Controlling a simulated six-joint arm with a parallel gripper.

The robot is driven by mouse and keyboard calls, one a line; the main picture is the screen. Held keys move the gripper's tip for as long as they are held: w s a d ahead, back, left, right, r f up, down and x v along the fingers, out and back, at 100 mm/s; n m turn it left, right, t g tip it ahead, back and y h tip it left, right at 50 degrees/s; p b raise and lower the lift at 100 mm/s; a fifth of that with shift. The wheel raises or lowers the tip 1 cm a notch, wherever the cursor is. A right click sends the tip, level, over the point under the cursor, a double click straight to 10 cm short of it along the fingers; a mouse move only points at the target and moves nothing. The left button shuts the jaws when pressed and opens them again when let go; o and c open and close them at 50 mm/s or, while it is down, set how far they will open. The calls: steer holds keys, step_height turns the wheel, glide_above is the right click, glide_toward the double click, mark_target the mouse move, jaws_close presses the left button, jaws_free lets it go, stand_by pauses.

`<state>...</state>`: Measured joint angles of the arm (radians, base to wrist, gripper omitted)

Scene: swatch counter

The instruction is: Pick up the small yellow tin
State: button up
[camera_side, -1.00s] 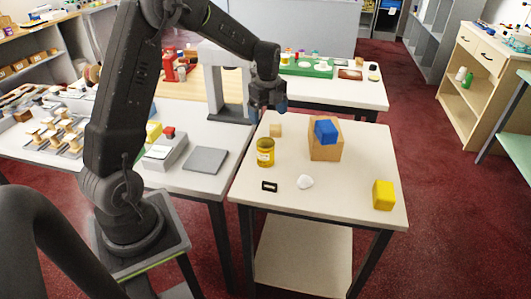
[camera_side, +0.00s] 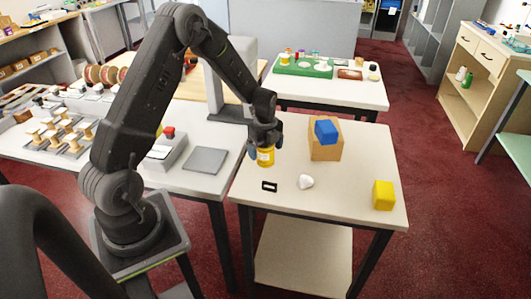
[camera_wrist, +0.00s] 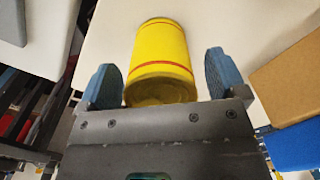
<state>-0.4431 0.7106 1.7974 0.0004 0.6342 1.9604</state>
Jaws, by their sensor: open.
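The small yellow tin (camera_side: 265,157) stands on the white table near its left edge, and my gripper hides its upper part in the side view. In the wrist view the tin (camera_wrist: 160,62), yellow with red bands, lies between the two blue finger pads of my gripper (camera_wrist: 160,75). A gap shows between each pad and the tin. My gripper (camera_side: 266,148) is open, pointing down around the top of the tin.
A wooden box (camera_side: 326,151) with a blue block (camera_side: 326,131) stands right of the tin. The table's front middle is clear.

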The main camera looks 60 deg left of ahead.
steer(key=shift+c, duration=0.4)
steer(key=c, duration=1.1)
steer(key=shift+r, duration=0.1)
